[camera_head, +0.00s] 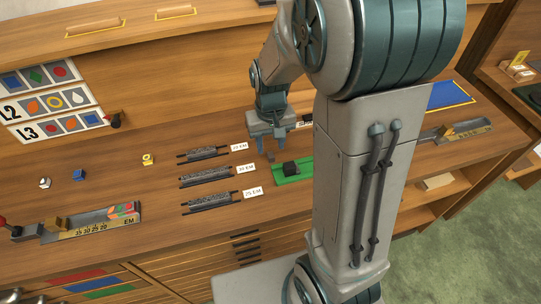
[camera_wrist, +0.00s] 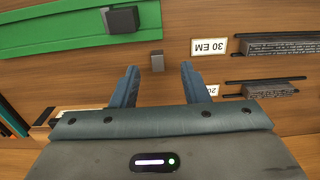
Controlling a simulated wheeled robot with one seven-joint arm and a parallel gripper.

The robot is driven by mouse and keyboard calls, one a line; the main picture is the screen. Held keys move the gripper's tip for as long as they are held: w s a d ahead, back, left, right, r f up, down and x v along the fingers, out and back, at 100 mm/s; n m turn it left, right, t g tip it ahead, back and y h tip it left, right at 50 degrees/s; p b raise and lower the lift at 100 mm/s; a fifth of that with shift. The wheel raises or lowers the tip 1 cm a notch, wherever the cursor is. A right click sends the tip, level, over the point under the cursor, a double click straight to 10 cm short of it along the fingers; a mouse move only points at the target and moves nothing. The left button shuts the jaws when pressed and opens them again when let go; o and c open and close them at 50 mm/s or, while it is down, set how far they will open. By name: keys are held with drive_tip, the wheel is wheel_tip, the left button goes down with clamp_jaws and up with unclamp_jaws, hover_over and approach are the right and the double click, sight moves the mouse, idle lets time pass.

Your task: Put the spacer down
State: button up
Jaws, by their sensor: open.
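A small grey block (camera_wrist: 157,61), apparently the spacer, rests on the wooden desk just beyond my fingertips. It also shows in the head view (camera_head: 271,158), below my gripper (camera_head: 269,142). In the wrist view my gripper (camera_wrist: 158,72) is open, with one finger to each side of the block's line and a clear gap to both. A green tray (camera_head: 306,168) lies to the right of the block in the head view and holds a larger dark block (camera_head: 290,168). The tray also shows in the wrist view (camera_wrist: 60,33).
Dark type racks (camera_head: 206,176) with labels such as 30 EM (camera_head: 246,168) lie to the left. A marked composing stick (camera_head: 95,222) is at the front left; another (camera_head: 455,132) is at the right. A blue tray (camera_head: 446,95) lies behind my arm. Small coloured pieces sit on clear desk at left.

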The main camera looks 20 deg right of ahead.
sight(272, 158)
drive_tip(key=shift+w+d+f+p, duration=0.1)
drive_tip(key=shift+f+p, duration=0.15)
drive_tip(key=shift+f, duration=1.15)
drive_tip(key=shift+d+f+p, duration=0.1)
drive_tip(key=shift+f+p, duration=0.1)
drive_tip(key=shift+f, duration=1.15)
clamp_jaws()
